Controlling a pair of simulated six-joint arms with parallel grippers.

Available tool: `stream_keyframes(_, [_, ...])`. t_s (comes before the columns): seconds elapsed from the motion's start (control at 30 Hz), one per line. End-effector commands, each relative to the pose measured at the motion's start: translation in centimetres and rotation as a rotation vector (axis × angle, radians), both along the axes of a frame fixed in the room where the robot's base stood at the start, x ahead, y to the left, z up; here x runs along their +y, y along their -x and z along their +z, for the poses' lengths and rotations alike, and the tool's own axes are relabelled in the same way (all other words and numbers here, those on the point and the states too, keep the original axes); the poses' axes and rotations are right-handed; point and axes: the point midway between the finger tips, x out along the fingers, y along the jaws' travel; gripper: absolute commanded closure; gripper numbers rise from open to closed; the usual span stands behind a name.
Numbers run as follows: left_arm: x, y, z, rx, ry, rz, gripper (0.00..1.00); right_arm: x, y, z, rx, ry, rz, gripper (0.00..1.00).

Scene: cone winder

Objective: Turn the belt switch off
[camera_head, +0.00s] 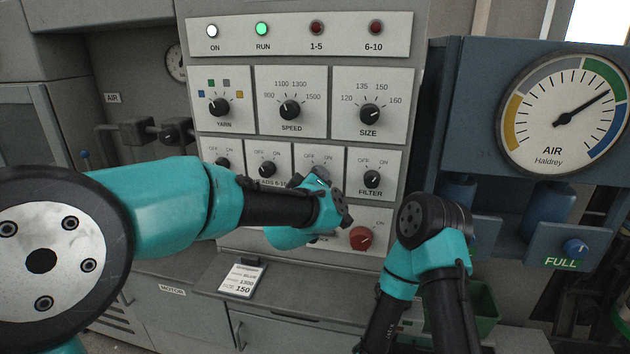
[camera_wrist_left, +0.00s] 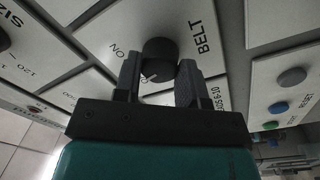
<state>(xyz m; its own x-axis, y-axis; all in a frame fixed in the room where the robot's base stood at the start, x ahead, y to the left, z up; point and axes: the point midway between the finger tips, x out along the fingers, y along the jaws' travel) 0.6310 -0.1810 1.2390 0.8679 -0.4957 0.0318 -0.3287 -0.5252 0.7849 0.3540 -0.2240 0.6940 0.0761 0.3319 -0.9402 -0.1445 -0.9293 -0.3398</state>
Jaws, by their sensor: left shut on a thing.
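The belt switch (camera_wrist_left: 160,56) is a round dark knob on a pale panel marked BELT, seen in the left wrist view. The two fingers of my left gripper (camera_wrist_left: 158,72) stand on either side of the knob and are shut on it. A white mark shows low on the knob, and the word ON is printed to its left. The OFF word is not clear there, so I cannot tell the setting. In the head view my left wrist (camera_head: 325,208) covers most of the belt panel (camera_head: 318,154). My right arm is bent at the right, its gripper out of view.
The filter knob (camera_head: 371,179) is right of the belt panel, and a red knob (camera_head: 361,238) is below. The size knob (camera_head: 369,114) sits above. The green run lamp (camera_head: 262,30) is lit. A blue air gauge unit (camera_head: 480,100) stands at the right.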

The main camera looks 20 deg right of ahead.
Motion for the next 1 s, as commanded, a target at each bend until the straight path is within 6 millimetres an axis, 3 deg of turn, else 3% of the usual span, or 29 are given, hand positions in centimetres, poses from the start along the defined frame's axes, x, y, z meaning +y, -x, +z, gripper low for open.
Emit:
stream_keyframes(0.4, [-0.06, 0.05, -0.06, 0.125, 0.232, 0.0, 0.86, 0.0, 0.0, 0.0, 0.0, 0.0, 0.0, 0.57])
stream_keyframes(0.97, [-0.05, 0.05, -0.06, 0.146, 0.274, 0.0, 0.86, 0.0, 0.0, 0.0, 0.0, 0.0, 0.0, 0.57])
stream_keyframes(1.0, [-0.05, 0.05, -0.06, 0.146, 0.274, 0.0, 0.6, 0.0, 0.0, 0.0, 0.0, 0.0, 0.0, 0.57])
